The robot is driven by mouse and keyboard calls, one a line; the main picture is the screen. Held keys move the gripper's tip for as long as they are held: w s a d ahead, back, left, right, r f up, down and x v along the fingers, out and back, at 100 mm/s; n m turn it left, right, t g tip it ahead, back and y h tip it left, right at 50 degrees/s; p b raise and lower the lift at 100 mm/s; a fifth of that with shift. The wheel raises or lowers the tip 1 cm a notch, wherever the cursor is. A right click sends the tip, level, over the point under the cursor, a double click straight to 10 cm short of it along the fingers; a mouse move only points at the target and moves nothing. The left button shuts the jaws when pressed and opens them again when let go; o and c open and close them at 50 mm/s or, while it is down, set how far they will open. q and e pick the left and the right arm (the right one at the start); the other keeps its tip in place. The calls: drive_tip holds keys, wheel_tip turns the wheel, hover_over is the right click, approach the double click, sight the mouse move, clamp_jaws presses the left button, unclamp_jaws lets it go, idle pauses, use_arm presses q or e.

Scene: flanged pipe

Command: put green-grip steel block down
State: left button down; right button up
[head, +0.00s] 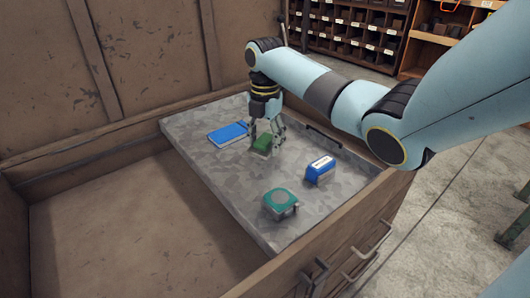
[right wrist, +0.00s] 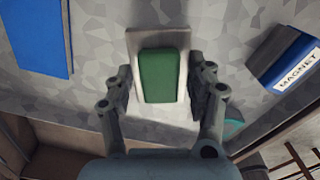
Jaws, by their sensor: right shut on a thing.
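The green-grip steel block (head: 262,146) is at the far part of the grey metal tray, with its green top facing up. My right gripper (head: 268,132) points down over it. In the right wrist view the block's green grip (right wrist: 159,76) sits on a pale steel body between the two fingers (right wrist: 160,92), which are shut on its sides. The block is at or very near the tray surface; I cannot tell whether it touches. My left gripper is not in view.
The grey tray (head: 235,185) spans part of a wooden crate (head: 100,230). On it are a flat blue thing (head: 228,133) to the left, a blue block labelled MAGNET (right wrist: 292,65) and a teal-topped piece (head: 280,203) nearer. Bare tray lies between them.

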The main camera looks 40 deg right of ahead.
sight(265, 151)
wheel_tip(265, 151, down, 4)
drive_tip(key=shift+r+b, duration=0.25)
drive_tip(key=shift+b, duration=0.1)
drive_tip(key=shift+r, duration=0.1)
drive_tip(key=o, duration=1.6)
wheel_tip(265, 151, up, 12)
drive_tip(key=shift+p, duration=1.25)
drive_tip(key=shift+s, duration=0.1)
